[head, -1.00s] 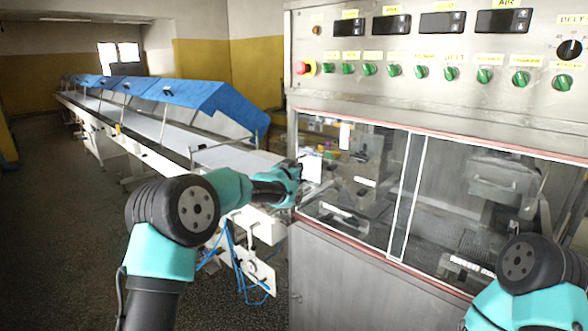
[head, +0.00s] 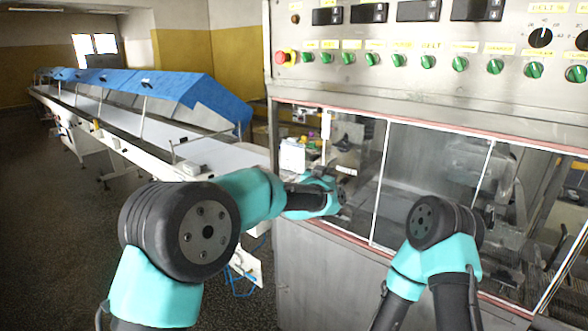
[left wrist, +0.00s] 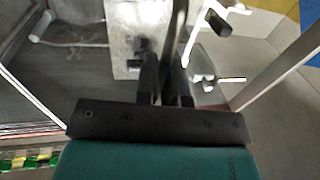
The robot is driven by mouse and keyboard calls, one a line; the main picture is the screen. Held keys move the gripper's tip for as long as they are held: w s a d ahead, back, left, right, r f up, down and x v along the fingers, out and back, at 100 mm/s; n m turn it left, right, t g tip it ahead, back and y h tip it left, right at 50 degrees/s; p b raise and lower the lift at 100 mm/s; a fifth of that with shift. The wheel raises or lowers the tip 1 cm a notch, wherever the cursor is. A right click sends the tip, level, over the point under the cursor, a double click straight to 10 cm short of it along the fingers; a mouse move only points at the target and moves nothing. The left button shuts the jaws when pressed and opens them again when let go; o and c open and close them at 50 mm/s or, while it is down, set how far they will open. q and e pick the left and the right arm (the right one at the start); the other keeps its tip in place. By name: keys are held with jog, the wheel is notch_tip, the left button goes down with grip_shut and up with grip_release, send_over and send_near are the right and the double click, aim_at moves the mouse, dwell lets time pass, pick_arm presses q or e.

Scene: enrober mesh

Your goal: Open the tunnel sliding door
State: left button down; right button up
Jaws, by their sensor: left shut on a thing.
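The tunnel sliding door (head: 355,140) is a clear framed pane in the front of the steel machine. It stands partly open, with a gap at the left of the window opening. Its right frame edge (head: 486,170) overlaps the pane further right. My left gripper (head: 343,197) is at the door's lower left; the arm partly hides its fingers. In the left wrist view, its two dark fingers (left wrist: 166,70) are shut on a narrow dark upright bar (left wrist: 179,32), seemingly the door's handle or edge. My right arm's elbow shows lower right; its gripper is not visible.
The control panel (head: 400,75) with green knobs and a red button (head: 286,57) is above the window. A long conveyor with blue covers (head: 185,88) runs off to the left. The floor (head: 50,220) at left is clear.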

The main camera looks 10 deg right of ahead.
pick_arm(q)
send_near(361, 176)
jog(key=x, duration=0.4)
jog(key=shift+w+d, duration=0.25)
jog(key=shift+d, duration=0.05)
jog(key=c, duration=1.3)
grip_release()
jog(key=v, duration=1.7)
jog(key=shift+s+a+r, duration=0.1)
jog(key=shift+s, duration=0.05)
